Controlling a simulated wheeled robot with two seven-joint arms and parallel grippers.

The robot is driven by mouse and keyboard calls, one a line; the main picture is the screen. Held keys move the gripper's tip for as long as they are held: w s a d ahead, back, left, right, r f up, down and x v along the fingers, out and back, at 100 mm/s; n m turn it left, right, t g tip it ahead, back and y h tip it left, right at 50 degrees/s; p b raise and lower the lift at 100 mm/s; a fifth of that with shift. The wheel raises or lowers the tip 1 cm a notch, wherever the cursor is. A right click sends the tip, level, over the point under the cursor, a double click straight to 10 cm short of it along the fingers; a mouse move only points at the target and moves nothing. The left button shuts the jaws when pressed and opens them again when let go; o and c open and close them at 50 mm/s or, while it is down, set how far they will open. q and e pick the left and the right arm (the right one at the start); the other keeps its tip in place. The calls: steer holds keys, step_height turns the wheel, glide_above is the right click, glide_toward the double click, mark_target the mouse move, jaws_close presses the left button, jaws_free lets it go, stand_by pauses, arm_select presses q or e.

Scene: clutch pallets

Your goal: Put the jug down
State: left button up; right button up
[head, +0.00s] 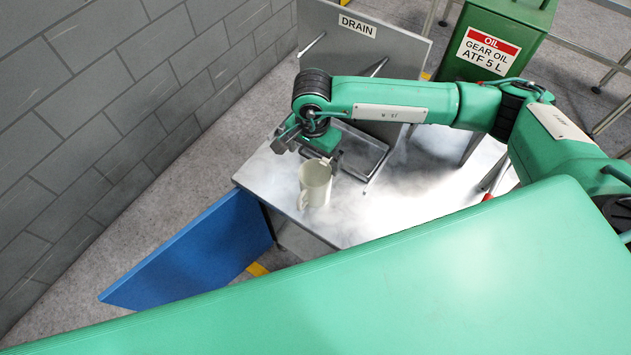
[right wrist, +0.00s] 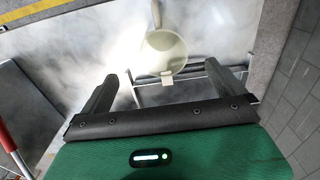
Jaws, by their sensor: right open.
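A cream-white jug (head: 315,184) with a handle stands upright on the metal table (head: 357,225), near its left front edge. It also shows in the right wrist view (right wrist: 164,52), beyond the fingertips. My right gripper (head: 318,157) is just behind the jug in the head view, with its fingers partly hidden. In the right wrist view my right gripper (right wrist: 160,80) is open, its two dark fingers spread and nothing between them. The jug appears apart from both fingers. My left gripper does not show in the head view.
A panel marked DRAIN (head: 357,26) stands at the back of the table, with a metal frame (head: 372,170) before it. A green gear oil can (head: 480,75) is at back right. A blue panel (head: 200,255) stands at the table's left; a grey block wall (head: 90,110) is beyond.

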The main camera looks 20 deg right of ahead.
steer(key=f+p, duration=0.1)
steer(key=f, duration=0.3)
steer(key=f+p, duration=0.2)
steer(key=f, duration=0.2)
steer(key=f+p, duration=0.2)
steer(key=f, duration=0.2)
steer(key=shift+w+f, duration=0.15)
steer(key=shift+w, duration=0.1)
steer(key=c, duration=1.1)
step_height(320, 180, up, 19)
steer(key=b, duration=0.7)
steer(key=s+d+n, duration=0.1)
steer(key=d+n, duration=0.1)
steer(key=n, duration=0.1)
steer(key=s+d+n, duration=0.2)
steer(key=n, duration=0.2)
steer(key=s+d+n, duration=0.1)
steer(key=d+n, duration=0.2)
steer(key=shift+s+f, duration=0.15)
steer(key=shift+s, duration=0.1)
